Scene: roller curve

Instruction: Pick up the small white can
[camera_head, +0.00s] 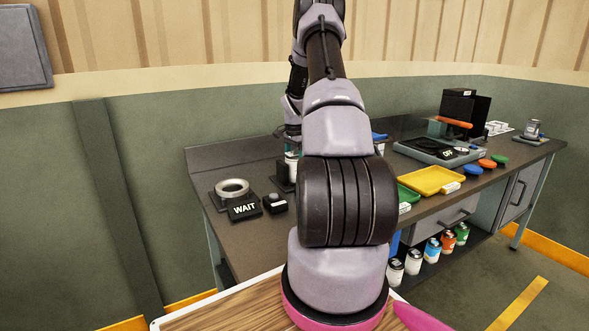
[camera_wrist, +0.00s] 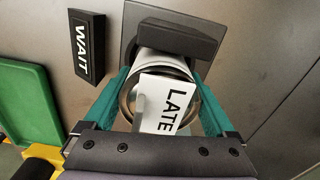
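A small white can (camera_wrist: 160,66) with a metal rim stands between my gripper's teal fingers in the wrist view. A white card reading "LATE" (camera_wrist: 166,104) covers much of its top. My gripper (camera_wrist: 164,72) has one finger on each side of the can, very close to it; whether they press on it cannot be told. A dark grey stand (camera_wrist: 180,38) lies just beyond the can. In the head view, a white can (camera_head: 291,166) shows in part at the bench's left, below my gripper, with my arm hiding much of that area.
A WAIT sign (camera_head: 245,210) and a metal ring on a dark base (camera_head: 232,187) are at the bench's left end. A yellow tray (camera_head: 432,180) and green tray (camera_head: 407,194) lie right of my arm. Several cans (camera_head: 433,250) stand on the lower shelf.

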